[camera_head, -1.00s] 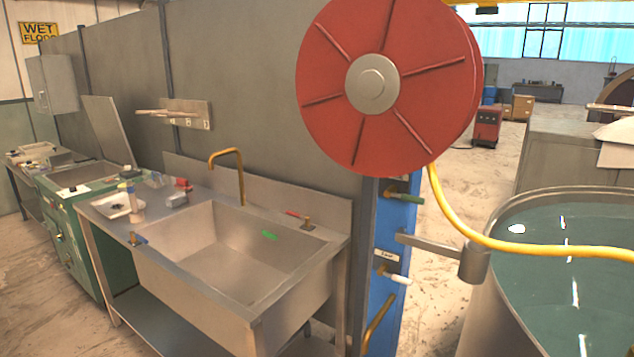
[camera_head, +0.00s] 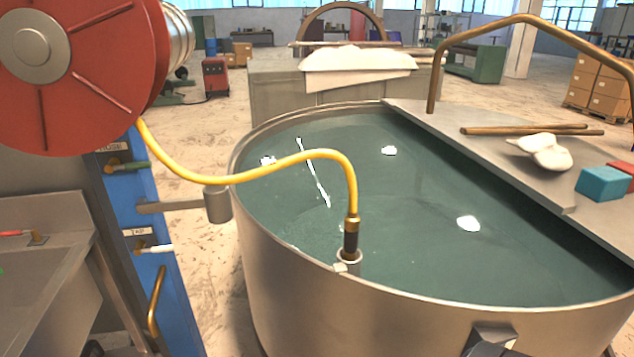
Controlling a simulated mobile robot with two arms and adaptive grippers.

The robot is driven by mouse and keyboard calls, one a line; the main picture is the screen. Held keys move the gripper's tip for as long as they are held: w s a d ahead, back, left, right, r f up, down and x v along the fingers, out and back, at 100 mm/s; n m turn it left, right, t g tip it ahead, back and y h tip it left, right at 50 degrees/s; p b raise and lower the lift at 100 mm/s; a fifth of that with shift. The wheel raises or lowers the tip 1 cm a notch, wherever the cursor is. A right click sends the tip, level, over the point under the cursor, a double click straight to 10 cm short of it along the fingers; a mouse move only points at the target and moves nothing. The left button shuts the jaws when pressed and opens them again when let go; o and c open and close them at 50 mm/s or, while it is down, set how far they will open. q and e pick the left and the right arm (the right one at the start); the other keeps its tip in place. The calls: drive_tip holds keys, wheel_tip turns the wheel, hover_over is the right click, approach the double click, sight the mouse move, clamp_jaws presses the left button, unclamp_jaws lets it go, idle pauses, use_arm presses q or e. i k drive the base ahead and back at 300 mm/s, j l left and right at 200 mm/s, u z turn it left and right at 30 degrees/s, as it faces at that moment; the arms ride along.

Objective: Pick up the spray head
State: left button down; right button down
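The spray head (camera_head: 351,238) is the black and brass end piece of a yellow hose (camera_head: 270,168). It stands upright, pointing down, in a small ring holder (camera_head: 347,263) at the near rim of a large round metal tank (camera_head: 300,300). The hose runs from the red reel (camera_head: 75,100) at the upper left, sags, then arches down into the spray head. The lower tip of the spray head is hidden in the holder. Neither of my grippers can be made out in the head view.
The tank holds green-blue liquid with white patches. A metal shelf (camera_head: 440,130) across it carries wooden sticks (camera_head: 530,130), a white cloth (camera_head: 545,152) and a blue block (camera_head: 603,183). A blue post (camera_head: 160,280) with valves and a sink (camera_head: 40,270) stand left.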

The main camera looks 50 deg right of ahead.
sight(351, 222)
drive_tip(key=z, duration=1.65)
